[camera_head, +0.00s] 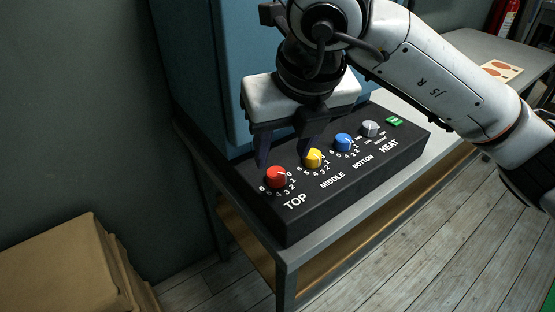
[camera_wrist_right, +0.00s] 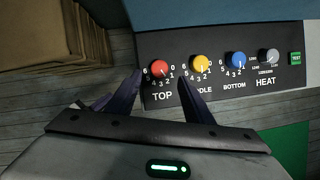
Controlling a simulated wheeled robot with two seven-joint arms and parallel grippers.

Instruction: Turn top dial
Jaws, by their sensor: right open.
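The top dial is a red knob (camera_head: 276,177) with numbers around it and the word TOP below, at the left end of a black control panel (camera_head: 300,225). In the right wrist view the red knob (camera_wrist_right: 159,70) lies ahead of and between my fingertips. My right gripper (camera_head: 285,152) is open and empty, with its dark fingers above the panel near the red and yellow knobs. In the right wrist view my right gripper (camera_wrist_right: 162,82) has a finger on either side of the TOP label. Contact with the knob cannot be told. My left gripper is not in view.
A yellow middle knob (camera_head: 313,158), blue bottom knob (camera_head: 343,142), grey heat knob (camera_head: 370,128) and green button (camera_head: 394,121) run along the panel. A blue cabinet (camera_head: 190,60) stands behind. Cardboard boxes (camera_head: 60,265) sit at lower left. Floor in front is free.

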